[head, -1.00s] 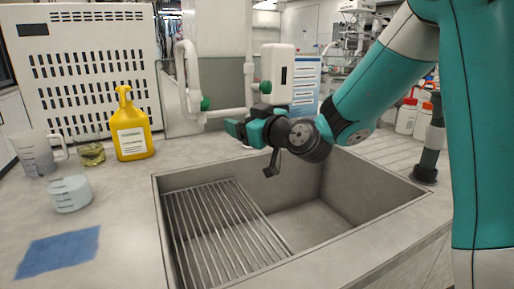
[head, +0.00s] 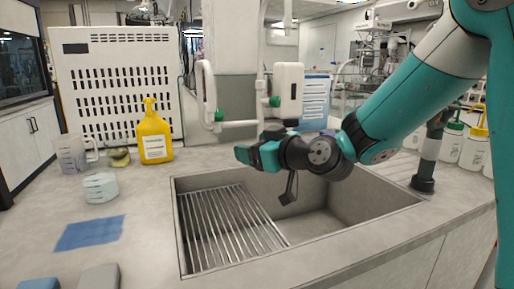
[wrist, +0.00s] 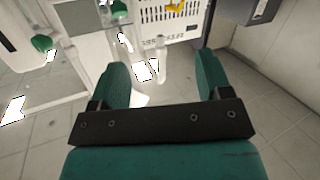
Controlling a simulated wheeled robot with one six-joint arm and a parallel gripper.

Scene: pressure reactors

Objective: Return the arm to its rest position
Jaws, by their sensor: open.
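My gripper (head: 243,153) is at the end of my teal arm, held in the air above the back part of the sink (head: 330,222). In the head view it points left and its jaws are seen from the side. In the wrist view the two teal fingers (wrist: 161,82) stand well apart with nothing between them. My gripper is open and empty. My arm comes in from the right side of the head view, bent at the elbow.
A yellow bottle (head: 154,133), a measuring jug (head: 72,153) and a beaker (head: 100,187) stand left of the sink. A blue cloth (head: 90,233) lies in front of them. A drain rack (head: 228,228) lies in the sink. Several bottles (head: 449,141) stand at the right.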

